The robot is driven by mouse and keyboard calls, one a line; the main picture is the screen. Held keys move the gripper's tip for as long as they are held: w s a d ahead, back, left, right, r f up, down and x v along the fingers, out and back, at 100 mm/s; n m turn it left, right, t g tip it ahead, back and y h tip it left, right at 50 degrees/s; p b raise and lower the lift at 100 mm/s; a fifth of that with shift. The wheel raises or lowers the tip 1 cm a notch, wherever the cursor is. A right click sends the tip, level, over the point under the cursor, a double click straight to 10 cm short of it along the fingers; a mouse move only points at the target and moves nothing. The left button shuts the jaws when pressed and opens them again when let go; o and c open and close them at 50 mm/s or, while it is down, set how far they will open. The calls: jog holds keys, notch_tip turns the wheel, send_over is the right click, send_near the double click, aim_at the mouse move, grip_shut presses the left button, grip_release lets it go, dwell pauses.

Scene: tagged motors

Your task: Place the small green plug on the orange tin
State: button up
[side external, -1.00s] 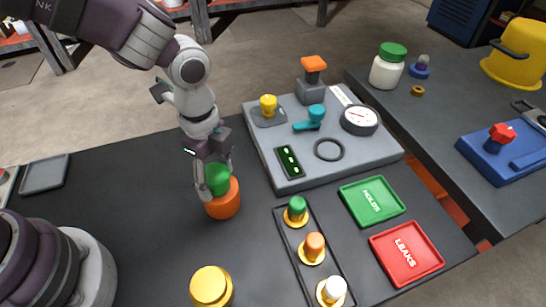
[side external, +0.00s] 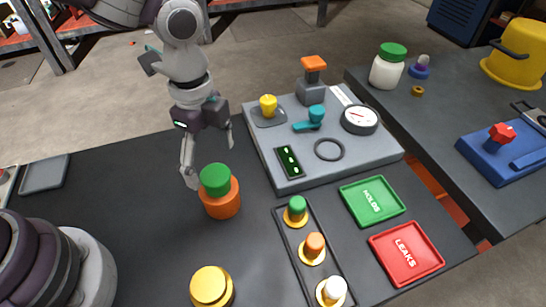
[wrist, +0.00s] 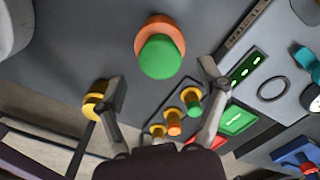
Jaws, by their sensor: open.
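The orange tin (side external: 222,201) stands upright on the dark table, left of the grey console. A green cylindrical plug (side external: 215,179) rests upright on top of it, with nothing holding it. In the wrist view the green plug (wrist: 160,57) overlaps the orange tin (wrist: 162,24), whose rim shows behind it. My gripper (side external: 210,164) is open and empty above the plug, with its fingers spread to either side. A smaller green-topped piece (side external: 297,206) stands on a gold base in the narrow black rack.
The rack (side external: 278,220) also holds orange- and white-topped pieces. A gold tin (side external: 211,288) stands in front. The green HOLDS tray (side external: 399,213) and red LEAKS tray (side external: 432,273) lie to the right. The grey console (side external: 283,178) carries a gauge and small fittings.

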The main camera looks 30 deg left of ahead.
aim_at(215, 174)
notch_tip(215, 174, up, 7)
jog(key=s+a+r+n+t, duration=0.2)
jog(key=a+n, duration=0.4)
jog(key=n, duration=0.3)
jog(key=s+a+r+n+t, duration=0.2)
jog(key=s+a+n+t, duration=0.1)
jog(key=s+a+n, duration=0.2)
jog(key=a+n, duration=0.2)
jog(key=n, duration=0.2)
jog(key=shift+r+t, duration=0.15)
jog(key=shift+t, duration=0.15)
